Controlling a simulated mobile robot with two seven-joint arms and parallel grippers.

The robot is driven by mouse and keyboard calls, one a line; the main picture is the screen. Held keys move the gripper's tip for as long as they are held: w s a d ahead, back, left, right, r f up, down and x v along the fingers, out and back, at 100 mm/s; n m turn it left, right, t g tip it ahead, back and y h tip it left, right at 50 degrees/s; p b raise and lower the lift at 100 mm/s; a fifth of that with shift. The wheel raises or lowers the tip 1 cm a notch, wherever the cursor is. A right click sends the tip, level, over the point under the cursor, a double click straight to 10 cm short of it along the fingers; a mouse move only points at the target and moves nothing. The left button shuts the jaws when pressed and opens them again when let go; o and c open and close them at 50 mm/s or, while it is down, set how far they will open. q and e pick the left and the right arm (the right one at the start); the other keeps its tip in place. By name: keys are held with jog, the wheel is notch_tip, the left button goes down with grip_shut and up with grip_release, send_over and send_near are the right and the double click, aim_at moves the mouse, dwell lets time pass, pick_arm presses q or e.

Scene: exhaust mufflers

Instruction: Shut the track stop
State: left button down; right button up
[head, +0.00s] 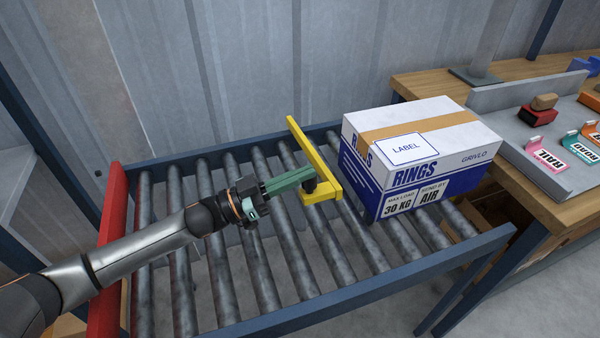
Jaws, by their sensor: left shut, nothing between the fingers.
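The track stop looks to be the yellow bar (314,158) standing over the roller track (250,285). It runs slantwise from the track's back rail toward the middle, with a short foot at its near end. My left gripper (308,178) is shut and empty, with its green fingers at the bar's near end, beside a small dark part. I cannot tell whether the fingertips touch the bar. My right gripper is not in view.
A white and blue box (420,150) marked RINGS sits on the rollers just right of the yellow bar. A red end plate (108,250) closes the track's left end. A wooden bench (520,70) with a grey tray of coloured tags (546,159) stands at right. The rollers left of the bar are bare.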

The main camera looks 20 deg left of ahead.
pick_arm(q)
notch_tip(320, 180, up, 5)
jog(key=p, duration=0.4)
jog(key=shift+w+d+f+p, duration=0.15)
jog(key=shift+p, duration=0.2)
jog(key=f+v, duration=0.1)
jog(key=v, duration=0.9)
notch_tip(320, 180, up, 6)
jog(key=w+a+n+g+y+p, duration=0.1)
jog(key=a+n+g+y+p, duration=0.15)
jog(key=p, duration=0.55)
jog(key=w+d+f+y, duration=0.1)
jog(key=w+d+f, duration=0.3)
jog(key=d, duration=0.5)
jog(key=shift+w+f+g+b, duration=0.3)
jog(key=shift+f+g+b, duration=0.1)
jog(key=shift+f, duration=0.65)
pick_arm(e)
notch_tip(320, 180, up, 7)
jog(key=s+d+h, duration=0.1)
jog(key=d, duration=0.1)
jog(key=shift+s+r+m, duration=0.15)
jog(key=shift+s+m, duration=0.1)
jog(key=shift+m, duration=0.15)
